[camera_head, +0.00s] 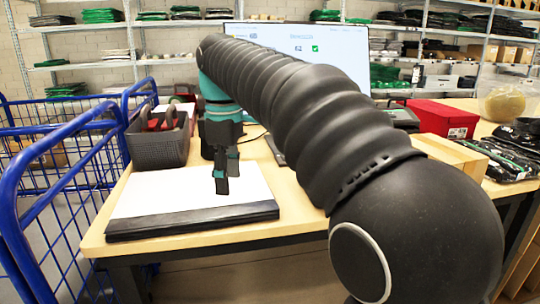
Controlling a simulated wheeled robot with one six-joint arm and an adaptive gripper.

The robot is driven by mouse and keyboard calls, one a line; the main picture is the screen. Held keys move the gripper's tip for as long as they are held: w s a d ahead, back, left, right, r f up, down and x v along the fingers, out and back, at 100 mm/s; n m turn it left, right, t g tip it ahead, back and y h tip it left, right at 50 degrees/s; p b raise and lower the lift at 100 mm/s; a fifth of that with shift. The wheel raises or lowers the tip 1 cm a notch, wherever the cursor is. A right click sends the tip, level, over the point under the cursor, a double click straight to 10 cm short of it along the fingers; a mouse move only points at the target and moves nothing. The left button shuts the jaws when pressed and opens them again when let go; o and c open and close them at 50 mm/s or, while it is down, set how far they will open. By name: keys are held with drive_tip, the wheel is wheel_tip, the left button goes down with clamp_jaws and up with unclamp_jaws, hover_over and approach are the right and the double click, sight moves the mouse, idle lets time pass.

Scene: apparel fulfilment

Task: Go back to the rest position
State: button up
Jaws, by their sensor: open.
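My gripper (222,186) hangs at the end of my black, ribbed arm, which fills the centre and right of the view. It points down over a white sheet or board (188,190) with a black front edge, lying on the wooden table (93,243). The gripper is open, with nothing seen in it. Whether its tips touch the white surface is hard to tell.
A dark grey basket (158,148) holding red items stands behind the white board. Blue cart rails (58,140) flank the table's left side. A monitor (350,38), a red box (442,118) and packed garments (497,155) lie behind and right. Stocked shelves line the wall.

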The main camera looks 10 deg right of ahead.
drive_tip(key=s+d+f+m+t, duration=0.2)
drive_tip(key=s+d+f+m, duration=0.5)
drive_tip(key=s, duration=0.3)
drive_tip(key=s+d+f+m+t, duration=0.3)
drive_tip(key=s+d+f+m, duration=0.4)
drive_tip(key=s+f, duration=0.3)
drive_tip(key=shift+s+d+t, duration=0.15)
drive_tip(key=shift+s+t, duration=0.15)
drive_tip(key=shift+s, duration=0.2)
drive_tip(key=shift+f, duration=0.1)
idle(0.4)
